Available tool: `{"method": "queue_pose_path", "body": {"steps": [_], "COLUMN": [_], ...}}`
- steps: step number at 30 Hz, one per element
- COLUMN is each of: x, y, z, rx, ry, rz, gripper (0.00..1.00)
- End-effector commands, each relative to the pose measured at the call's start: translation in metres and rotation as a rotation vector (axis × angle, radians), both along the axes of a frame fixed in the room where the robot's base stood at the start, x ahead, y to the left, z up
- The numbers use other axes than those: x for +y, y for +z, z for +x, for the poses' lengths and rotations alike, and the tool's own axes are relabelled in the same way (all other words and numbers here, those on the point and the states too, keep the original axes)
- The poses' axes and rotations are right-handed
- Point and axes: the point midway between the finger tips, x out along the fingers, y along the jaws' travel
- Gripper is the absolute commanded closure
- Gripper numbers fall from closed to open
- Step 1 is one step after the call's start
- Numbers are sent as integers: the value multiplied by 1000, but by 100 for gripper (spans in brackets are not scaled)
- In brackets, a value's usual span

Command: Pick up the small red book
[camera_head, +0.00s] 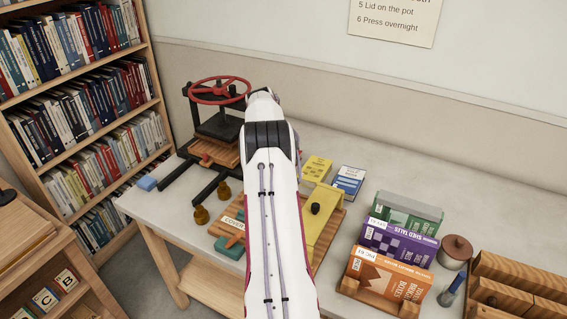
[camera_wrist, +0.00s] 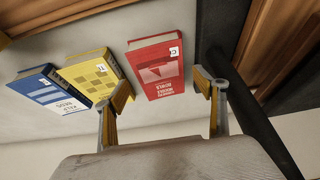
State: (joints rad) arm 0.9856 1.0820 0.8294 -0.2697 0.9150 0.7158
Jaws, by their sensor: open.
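The small red book (camera_wrist: 158,72) lies on the grey table in the wrist view, with a white label at one corner and light lettering on its cover. My gripper (camera_wrist: 165,90) is open, and the red book shows between and beyond its two fingers. I cannot tell how far the fingertips are from it.
Next to the red book lie a yellow book (camera_wrist: 93,68) and a blue book (camera_wrist: 48,90). A black press with a red wheel (camera_head: 217,91) stands at the back left. Bare table (camera_head: 335,143) shows behind the books.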

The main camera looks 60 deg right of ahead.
Motion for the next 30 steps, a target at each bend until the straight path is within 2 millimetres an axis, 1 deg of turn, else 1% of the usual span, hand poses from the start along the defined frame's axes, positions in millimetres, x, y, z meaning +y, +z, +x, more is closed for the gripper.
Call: {"method": "queue_pose_path", "body": {"steps": [5,15,19,24,30], "x": [-2,-13,-16,-18,-18], "y": [-7,-35,-44,-48,-48], "z": [0,1,1,1,1], "rx": [1,1,0,0,0], "ry": [0,0,0,0,0], "rz": [1,1,1,0,0], "gripper": [29,29,29,29,29]}}
